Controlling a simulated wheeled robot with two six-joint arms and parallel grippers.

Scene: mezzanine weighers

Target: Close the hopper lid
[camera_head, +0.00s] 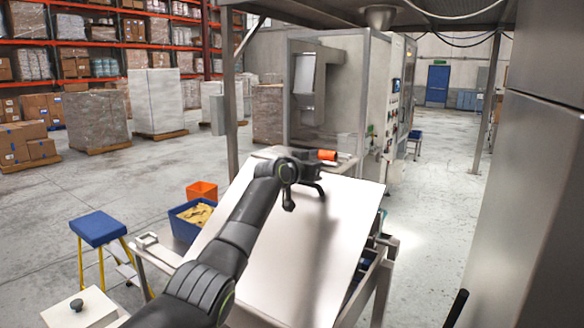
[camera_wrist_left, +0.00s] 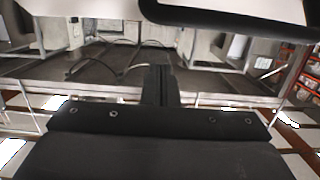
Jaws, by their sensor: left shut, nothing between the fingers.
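The hopper lid appears to be the large pale flat panel (camera_head: 285,240) in the middle of the head view, sloping on its frame. My left arm reaches across it from the bottom left. My left gripper (camera_head: 319,190) is close to the panel's far edge; whether it touches is unclear. In the left wrist view the fingers (camera_wrist_left: 160,86) are together with nothing between them. A pale surface with a thick dark edge (camera_wrist_left: 225,23) fills the top of that view; I cannot tell whether it is the lid. My right gripper is not in view.
An orange part (camera_head: 327,155) lies behind the panel. A blue bin (camera_head: 183,228) with yellowish contents, an orange bin (camera_head: 202,190) and a blue-topped stool (camera_head: 97,228) stand at left. A grey post (camera_head: 230,90) rises behind. A large grey column (camera_head: 535,200) bounds the right side.

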